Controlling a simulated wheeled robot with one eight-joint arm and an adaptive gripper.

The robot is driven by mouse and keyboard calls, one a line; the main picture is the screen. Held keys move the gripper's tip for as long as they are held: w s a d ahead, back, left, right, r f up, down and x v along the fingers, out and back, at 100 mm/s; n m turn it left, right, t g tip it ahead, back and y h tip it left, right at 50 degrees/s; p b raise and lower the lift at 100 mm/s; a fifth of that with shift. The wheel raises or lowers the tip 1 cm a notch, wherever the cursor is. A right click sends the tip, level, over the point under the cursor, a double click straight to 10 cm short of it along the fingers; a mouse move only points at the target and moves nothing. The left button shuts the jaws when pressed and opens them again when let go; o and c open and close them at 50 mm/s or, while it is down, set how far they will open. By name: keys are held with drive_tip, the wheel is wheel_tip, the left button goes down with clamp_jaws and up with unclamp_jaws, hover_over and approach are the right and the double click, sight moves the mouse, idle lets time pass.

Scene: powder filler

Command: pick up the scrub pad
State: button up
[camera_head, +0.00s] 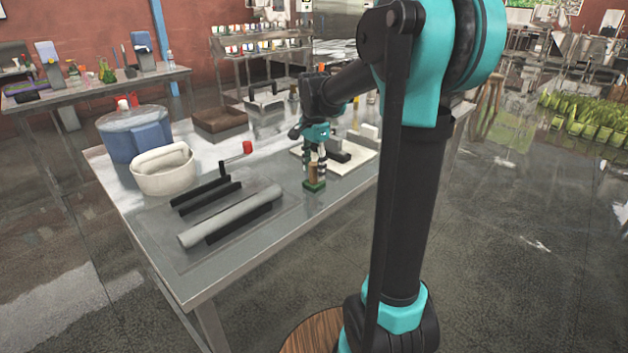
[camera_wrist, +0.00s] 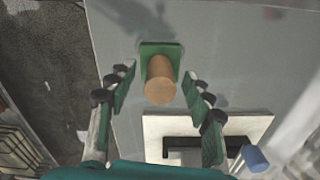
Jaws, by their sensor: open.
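The scrub pad (camera_wrist: 170,48) is a green square with an upright tan cylindrical handle (camera_wrist: 159,80). In the head view the scrub pad (camera_head: 314,186) lies on the metal table near its front edge. My gripper (camera_head: 317,165) is above it, pointing down. In the wrist view my gripper (camera_wrist: 158,93) has its two fingers spread, one on each side of the handle, with gaps showing on both sides. The gripper is open and empty. Part of the handle is hidden behind the fingers in the head view.
A white board with a dark bracket (camera_head: 360,153) lies just behind and right of the pad; a blue cylinder (camera_wrist: 255,158) is near it. A grey roller (camera_head: 230,216), a cream tub (camera_head: 163,172) and a blue container (camera_head: 135,135) stand left. The table edge is close.

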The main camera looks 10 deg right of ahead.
drive_tip(key=shift+f, duration=0.15)
clamp_jaws()
idle(0.4)
wheel_tip(320, 180, up, 20)
idle(0.4)
drive_tip(key=c, duration=0.8)
unclamp_jaws()
drive_tip(key=shift+c, duration=1.4)
